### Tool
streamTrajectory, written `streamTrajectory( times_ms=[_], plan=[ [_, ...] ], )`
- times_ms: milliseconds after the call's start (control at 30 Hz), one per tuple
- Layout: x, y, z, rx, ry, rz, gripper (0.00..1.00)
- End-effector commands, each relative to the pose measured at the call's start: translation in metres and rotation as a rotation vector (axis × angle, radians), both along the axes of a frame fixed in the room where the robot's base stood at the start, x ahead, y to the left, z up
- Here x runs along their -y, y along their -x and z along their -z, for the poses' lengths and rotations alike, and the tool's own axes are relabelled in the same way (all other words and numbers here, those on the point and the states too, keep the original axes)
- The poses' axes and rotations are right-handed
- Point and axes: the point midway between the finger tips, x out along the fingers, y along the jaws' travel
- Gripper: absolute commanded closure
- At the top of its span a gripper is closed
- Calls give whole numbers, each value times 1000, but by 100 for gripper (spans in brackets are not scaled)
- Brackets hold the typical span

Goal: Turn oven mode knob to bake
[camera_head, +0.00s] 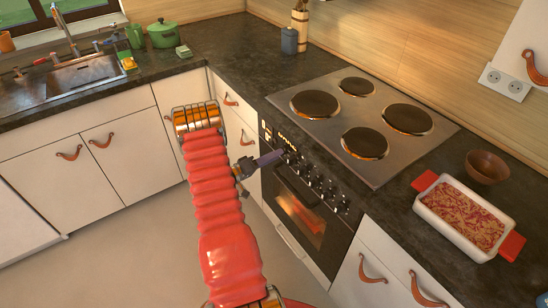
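The oven (300,207) is a dark built-in unit below the hob, with a lit glow behind its door glass. A row of small dark knobs (315,180) runs along its upper front panel. My red ribbed arm reaches forward to the oven. My gripper (279,156) is at the left part of the panel, close to the leftmost knobs. Its fingers are small and dark here, so I cannot tell whether they are open, shut or touching a knob. The knob markings are too small to read.
The hob (386,88) with several dark plates is above the oven. A white baking dish (462,212) with red handles and a brown bowl (487,167) stand on the right counter. White cabinets with leather pulls flank the oven. The floor (120,255) at left is clear.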

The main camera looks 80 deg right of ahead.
Motion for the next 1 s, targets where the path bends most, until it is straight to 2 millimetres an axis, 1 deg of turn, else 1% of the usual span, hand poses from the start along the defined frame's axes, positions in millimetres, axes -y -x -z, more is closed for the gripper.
streamTrajectory(
  times_ms=[133,267,700,800,1000],
  plan=[
    [-9,-9,0,0,0,-2,71],
    [-24,-22,0,0,0,-4,71],
    [-81,-73,1,-2,-1,-2,71],
    [-91,-82,1,0,-2,-2,71],
    [-101,-89,2,0,-2,0,71]
  ],
)
